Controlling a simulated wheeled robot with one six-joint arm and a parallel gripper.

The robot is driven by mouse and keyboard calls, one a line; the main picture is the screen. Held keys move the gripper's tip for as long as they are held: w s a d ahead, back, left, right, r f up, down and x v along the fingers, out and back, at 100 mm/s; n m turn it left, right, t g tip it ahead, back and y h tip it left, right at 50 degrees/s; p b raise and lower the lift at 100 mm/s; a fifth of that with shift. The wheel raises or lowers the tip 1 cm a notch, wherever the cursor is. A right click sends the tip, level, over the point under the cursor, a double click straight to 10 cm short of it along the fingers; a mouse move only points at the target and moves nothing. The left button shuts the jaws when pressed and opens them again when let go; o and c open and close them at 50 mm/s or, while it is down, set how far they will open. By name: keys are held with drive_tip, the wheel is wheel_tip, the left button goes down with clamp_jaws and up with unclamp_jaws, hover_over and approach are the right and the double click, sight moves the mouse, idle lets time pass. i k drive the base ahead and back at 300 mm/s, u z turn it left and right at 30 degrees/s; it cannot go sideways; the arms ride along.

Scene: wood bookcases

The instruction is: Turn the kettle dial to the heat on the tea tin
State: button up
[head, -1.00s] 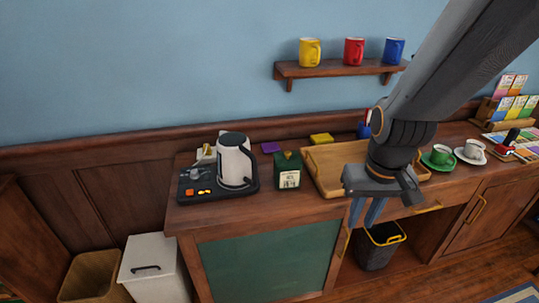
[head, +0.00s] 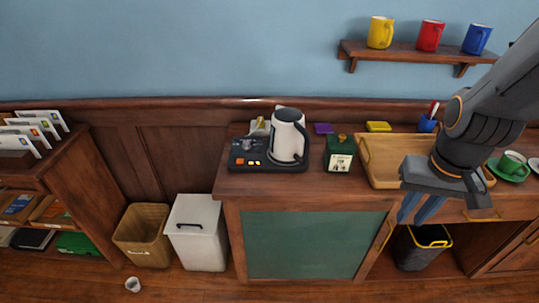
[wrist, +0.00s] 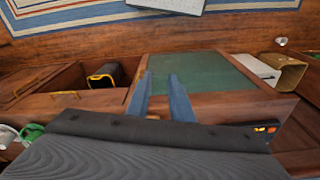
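The white kettle (head: 287,137) with a dark handle stands upright on a black base (head: 247,160) at the left end of the wooden counter. The base has a dial and small orange lights at its front left; the dial's setting is too small to read. The green tea tin (head: 339,154) stands right of the kettle, with a pale label facing front that is too small to read. My gripper (head: 421,209) hangs in front of the counter, right of the tin and apart from it. Its two blue fingers (wrist: 160,97) are apart with nothing between them.
A wooden tray (head: 385,180) lies on the counter behind my gripper. Yellow, red and blue mugs stand on the wall shelf (head: 410,55). A white bin (head: 197,235) and a wicker basket (head: 142,236) stand on the floor at left.

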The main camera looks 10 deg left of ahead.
sight(246, 144)
drive_tip(key=k, duration=1.05)
drive_tip(key=u, duration=0.95)
drive_tip(key=i, duration=1.1)
drive_tip(key=z, duration=0.95)
drive_tip(key=i, duration=0.6)
